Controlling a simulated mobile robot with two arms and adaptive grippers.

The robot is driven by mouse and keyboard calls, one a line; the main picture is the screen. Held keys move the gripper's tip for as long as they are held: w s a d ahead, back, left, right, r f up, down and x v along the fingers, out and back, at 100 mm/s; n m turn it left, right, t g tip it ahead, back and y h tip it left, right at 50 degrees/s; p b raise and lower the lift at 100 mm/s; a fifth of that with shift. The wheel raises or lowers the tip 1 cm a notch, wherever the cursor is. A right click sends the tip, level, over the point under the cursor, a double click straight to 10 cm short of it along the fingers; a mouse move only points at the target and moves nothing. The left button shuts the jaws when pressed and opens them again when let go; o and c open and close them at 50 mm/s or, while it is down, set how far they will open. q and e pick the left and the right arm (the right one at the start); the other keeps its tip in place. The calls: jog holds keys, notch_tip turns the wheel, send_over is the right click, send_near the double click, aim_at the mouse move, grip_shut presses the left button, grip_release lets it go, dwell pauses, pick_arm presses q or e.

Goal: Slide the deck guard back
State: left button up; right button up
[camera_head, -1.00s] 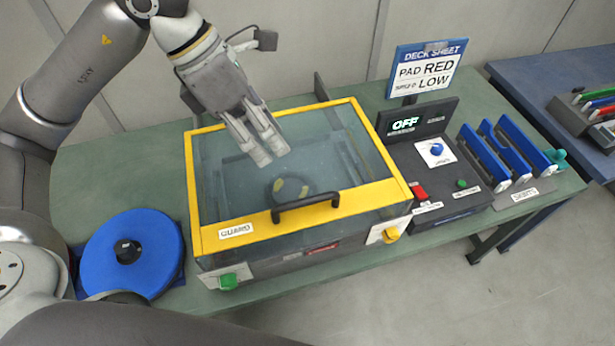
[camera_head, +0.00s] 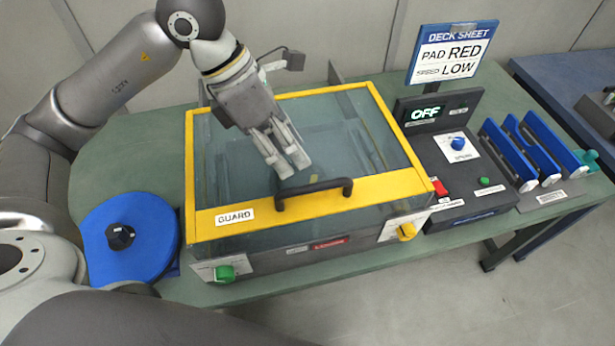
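The deck guard (camera_head: 402,186) is a clear lid with a yellow frame, lying over a box on the green table. Its front bar carries a GUARD label and a black handle (camera_head: 313,189). My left gripper (camera_head: 287,168) is above the clear panel, just behind the handle, and holds nothing. Its fingers point down toward the handle and look close together; whether they are shut I cannot tell. They look apart from the handle. My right gripper is out of view.
A blue round pad (camera_head: 152,241) lies left of the box. At right stand a control panel (camera_head: 470,186) reading OFF, a DECK SHEET sign (camera_head: 453,55) and a rack of blue plates (camera_head: 533,150). Green (camera_head: 225,272) and yellow (camera_head: 406,231) knobs sit on the box front.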

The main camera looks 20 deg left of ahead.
aim_at(311, 185)
pick_arm(q)
jog(key=p+x, duration=0.1)
jog(key=x, duration=0.6)
jog(key=shift+p, duration=0.35)
jog(key=shift+d+f, duration=0.25)
jog(key=shift+f, duration=0.3)
grip_shut()
